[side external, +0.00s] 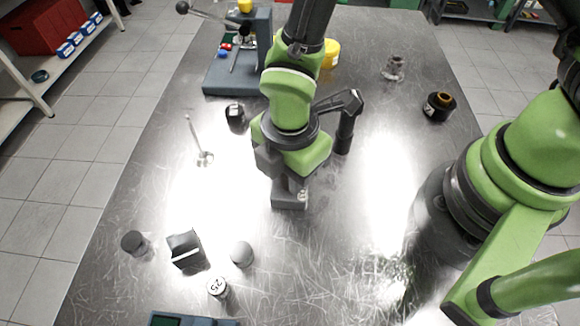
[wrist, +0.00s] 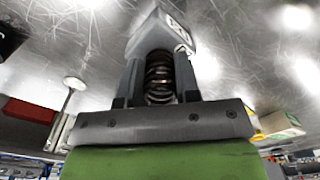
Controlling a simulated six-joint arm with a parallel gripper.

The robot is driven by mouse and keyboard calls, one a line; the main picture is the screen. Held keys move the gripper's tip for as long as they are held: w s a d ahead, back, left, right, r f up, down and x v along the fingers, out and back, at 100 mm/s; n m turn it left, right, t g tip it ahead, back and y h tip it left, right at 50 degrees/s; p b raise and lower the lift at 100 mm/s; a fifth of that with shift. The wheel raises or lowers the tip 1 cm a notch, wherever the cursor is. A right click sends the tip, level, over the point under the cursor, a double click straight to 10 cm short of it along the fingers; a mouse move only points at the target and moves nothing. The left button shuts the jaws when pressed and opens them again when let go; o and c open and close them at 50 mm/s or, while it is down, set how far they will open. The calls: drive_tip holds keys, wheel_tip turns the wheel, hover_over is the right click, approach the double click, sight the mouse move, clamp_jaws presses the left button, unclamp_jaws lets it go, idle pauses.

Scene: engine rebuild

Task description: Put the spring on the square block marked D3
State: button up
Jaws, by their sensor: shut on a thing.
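My gripper (wrist: 158,75) is shut on a dark coil spring (wrist: 159,78), which stands upright between the two fingers in the wrist view. A grey square block (wrist: 148,38) lies just beyond the spring there, with a pale label on it that I cannot read surely. In the side view my gripper (side external: 290,182) points down at the middle of the table, right over a grey block (side external: 289,201). The fingers hide the spring in that view. I cannot tell whether the spring touches the block.
A black block (side external: 186,250) and several short cylinders, one marked 25 (side external: 217,287), stand at front left. A dark pot (side external: 438,106) stands back right. The table front centre is clear.

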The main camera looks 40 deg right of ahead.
drive_tip(key=shift+f, duration=0.1)
drive_tip(key=o, duration=0.9)
drive_tip(key=d+r+m+t+y, duration=0.1)
drive_tip(key=d+r+m, duration=0.3)
drive_tip(key=r, duration=0.7)
drive_tip(key=d+r+m+t+y, duration=0.1)
drive_tip(key=d+r+m, duration=0.35)
drive_tip(key=r, duration=0.65)
drive_tip(key=shift+s+d+r+m+t, duration=0.9)
drive_tip(key=shift+s+d+m, duration=0.4)
drive_tip(key=shift+m, duration=1.2)
drive_tip(key=shift+s+d+r+m+t, duration=1)
drive_tip(key=shift+s+m, duration=0.45)
drive_tip(key=shift+m, duration=1)
drive_tip(key=shift+s+d+r+m+t, duration=0.8)
drive_tip(key=shift+s+d+m, duration=0.55)
drive_tip(key=shift+m, duration=1.15)
